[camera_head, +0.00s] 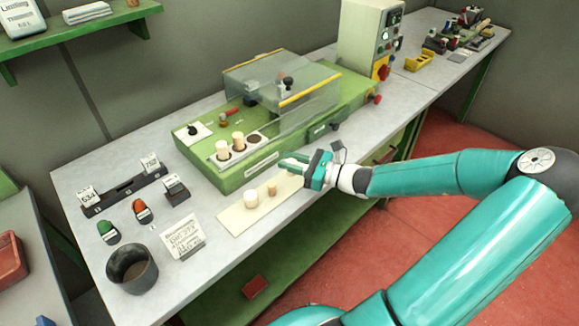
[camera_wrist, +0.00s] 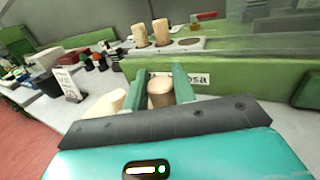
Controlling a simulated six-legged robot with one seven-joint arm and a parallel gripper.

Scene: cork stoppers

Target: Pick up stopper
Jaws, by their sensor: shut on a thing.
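A cork stopper (camera_wrist: 160,93) stands between the two green fingers of my gripper (camera_wrist: 159,80) in the wrist view, and they are shut on it. In the head view my gripper (camera_head: 287,163) is low over the far right end of a pale strip (camera_head: 232,219), against the front of the green machine. The held stopper is mostly hidden there. Two more pale stoppers, a wider one (camera_head: 251,198) and a slimmer one (camera_head: 272,187), stand on the strip to the left of my gripper. One loose stopper (camera_wrist: 112,103) shows left of my fingers in the wrist view.
The green machine (camera_head: 240,178) holds two upright stoppers (camera_head: 222,150) (camera_head: 238,141) beside a dark round spot (camera_head: 256,139). A clear guard (camera_head: 290,85) covers its back. A sign card (camera_head: 184,238), dark cup (camera_head: 132,268) and stamps (camera_head: 142,210) stand left.

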